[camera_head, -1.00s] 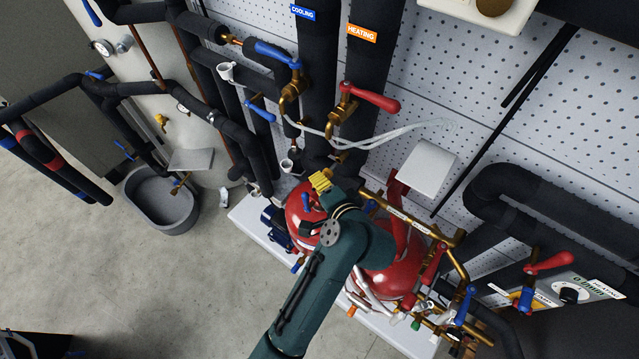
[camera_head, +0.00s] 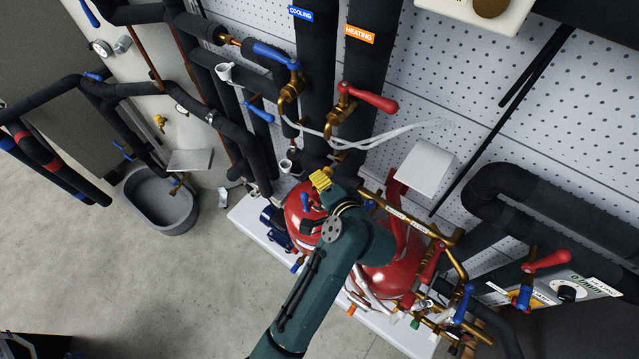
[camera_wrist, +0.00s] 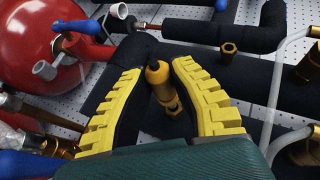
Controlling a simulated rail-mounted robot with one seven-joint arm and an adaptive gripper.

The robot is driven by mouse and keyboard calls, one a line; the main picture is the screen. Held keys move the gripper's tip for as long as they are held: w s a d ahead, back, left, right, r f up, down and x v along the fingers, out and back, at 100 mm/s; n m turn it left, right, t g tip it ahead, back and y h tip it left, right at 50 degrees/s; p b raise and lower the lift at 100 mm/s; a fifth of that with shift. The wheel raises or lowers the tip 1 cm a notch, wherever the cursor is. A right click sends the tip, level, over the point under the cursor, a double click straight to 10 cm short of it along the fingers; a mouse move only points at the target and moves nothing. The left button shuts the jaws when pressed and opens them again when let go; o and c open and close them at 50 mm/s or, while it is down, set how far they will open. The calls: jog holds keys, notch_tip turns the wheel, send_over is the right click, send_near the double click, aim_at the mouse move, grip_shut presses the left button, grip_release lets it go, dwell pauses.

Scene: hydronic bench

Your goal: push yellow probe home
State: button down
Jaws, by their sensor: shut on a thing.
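The yellow probe (camera_wrist: 157,74) shows in the wrist view between the fingertips of my gripper (camera_wrist: 158,70), with a brass fitting (camera_wrist: 172,102) just below it in the picture, at a black insulated pipe. My gripper's yellow ridged fingers stand on either side of the probe and are shut on it. How deep the probe sits in the fitting I cannot tell. In the head view my gripper (camera_head: 320,181) is beside the heating pipe's lower end, above the red tank, and my arm hides the probe there.
A red tank (camera_head: 300,215) stands close to my gripper. Above are a red-handled valve (camera_head: 368,97), a blue-handled valve (camera_head: 277,54) and pale thin tubes (camera_head: 390,133). A white box (camera_head: 424,168) is to the right. Open floor (camera_head: 190,290) lies at the lower left.

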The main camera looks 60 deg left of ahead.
aim_at(330, 175)
jog(key=shift+w+a+b, duration=0.3)
jog(key=shift+w+b, duration=0.05)
jog(key=shift+w, duration=0.5)
jog(key=shift+w+a+b, duration=0.3)
jog(key=shift+w+b, duration=0.05)
jog(key=shift+w, duration=0.45)
jog(key=c, duration=1)
grip_release()
jog(key=v, duration=1.2)
jog(key=shift+w+d, duration=0.1)
jog(key=shift+d, duration=0.05)
